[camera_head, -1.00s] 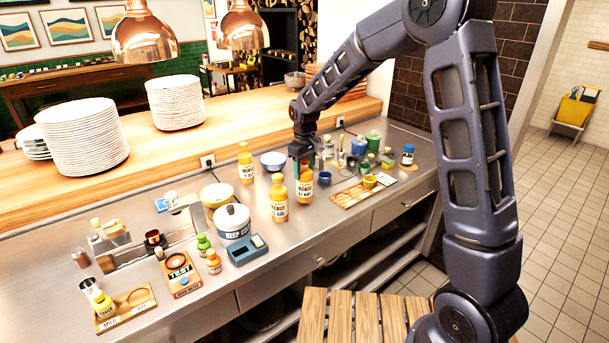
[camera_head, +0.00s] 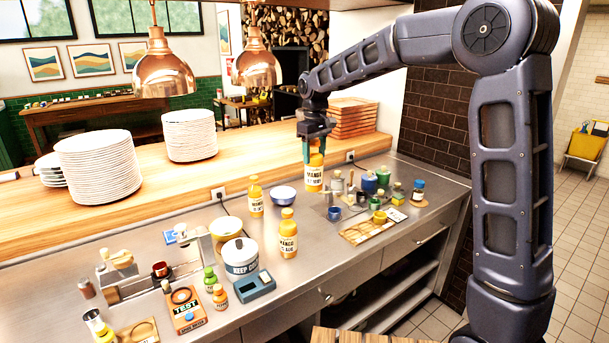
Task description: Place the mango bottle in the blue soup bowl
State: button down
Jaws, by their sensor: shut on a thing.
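My gripper (camera_head: 315,152) points down and is shut on the top of a mango bottle (camera_head: 314,180), an upright yellow-orange bottle with a white label. The bottle hangs above the back part of the steel counter. A pale bluish-white bowl (camera_head: 283,195), the likeliest blue soup bowl, sits to the left of and below the held bottle. No contents show in it. Two similar mango bottles stand on the counter, one (camera_head: 256,198) left of the bowl and one (camera_head: 288,236) in front of it.
A small blue cup (camera_head: 334,213), a wooden tray (camera_head: 355,236) and several jars are at the right. A wooden ledge (camera_head: 250,158) runs behind the counter. Copper lamps (camera_head: 163,75) hang above the ledge.

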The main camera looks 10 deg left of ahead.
jog(key=w+a+n, duration=0.4)
jog(key=w+a, duration=0.4)
jog(key=w, duration=0.3)
jog(key=w+a+n, duration=0.3)
jog(key=w+a, duration=0.6)
jog(key=w, duration=0.2)
notch_tip(320, 180, down, 19)
jog(key=shift+w+d, duration=0.15)
jog(key=shift+f, duration=0.1)
jog(key=c, duration=0.6)
grip_release()
jog(key=shift+o, duration=0.2)
notch_tip(320, 180, up, 12)
